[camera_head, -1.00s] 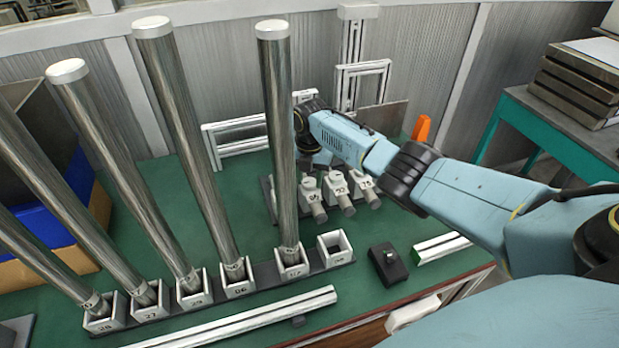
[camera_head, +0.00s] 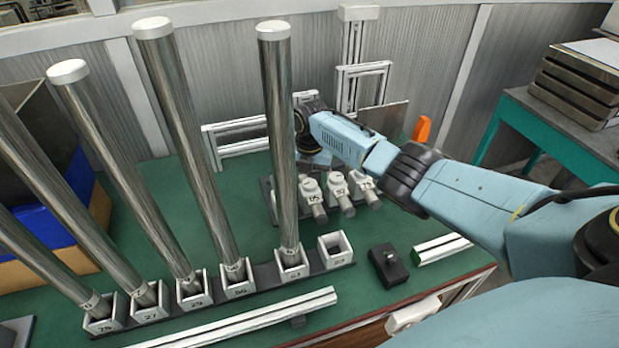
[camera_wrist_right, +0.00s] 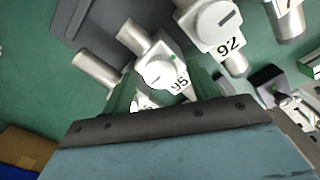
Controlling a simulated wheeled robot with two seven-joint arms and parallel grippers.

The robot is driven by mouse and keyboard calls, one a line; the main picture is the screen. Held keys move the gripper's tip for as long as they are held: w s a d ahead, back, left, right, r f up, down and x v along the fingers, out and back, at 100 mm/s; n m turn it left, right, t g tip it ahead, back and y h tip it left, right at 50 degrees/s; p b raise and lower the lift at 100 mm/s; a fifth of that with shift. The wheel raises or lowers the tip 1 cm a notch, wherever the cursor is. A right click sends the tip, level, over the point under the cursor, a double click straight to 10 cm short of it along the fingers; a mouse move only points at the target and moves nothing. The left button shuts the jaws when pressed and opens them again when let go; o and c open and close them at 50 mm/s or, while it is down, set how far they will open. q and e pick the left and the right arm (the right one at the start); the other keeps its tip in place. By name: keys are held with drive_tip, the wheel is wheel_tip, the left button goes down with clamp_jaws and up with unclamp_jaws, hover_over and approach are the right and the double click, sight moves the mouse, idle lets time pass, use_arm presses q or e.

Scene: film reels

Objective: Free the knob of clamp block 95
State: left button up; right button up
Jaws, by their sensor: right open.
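Clamp block 95 (camera_wrist_right: 178,84) is a white block with a round slotted knob (camera_wrist_right: 156,71) on top and a small green mark beside it. In the wrist view my right gripper (camera_wrist_right: 165,88) is open, with a finger on each side of the near part of block 95. I cannot tell whether the fingers touch it. In the head view the tall tube partly hides the right hand. My left gripper is not in view.
Block 92 (camera_wrist_right: 214,28) stands close beside block 95, with another clamp block (camera_head: 364,186) beyond it. Tall metal tubes (camera_head: 280,140) stand in numbered sockets close by. A dark box with a green button (camera_head: 388,265) and white rails (camera_head: 240,318) lie nearer the front.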

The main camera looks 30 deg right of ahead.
sight(310, 183)
drive_tip(key=shift+r, duration=0.15)
wheel_tip(310, 183, up, 13)
drive_tip(key=p, duration=0.2)
idle(0.6)
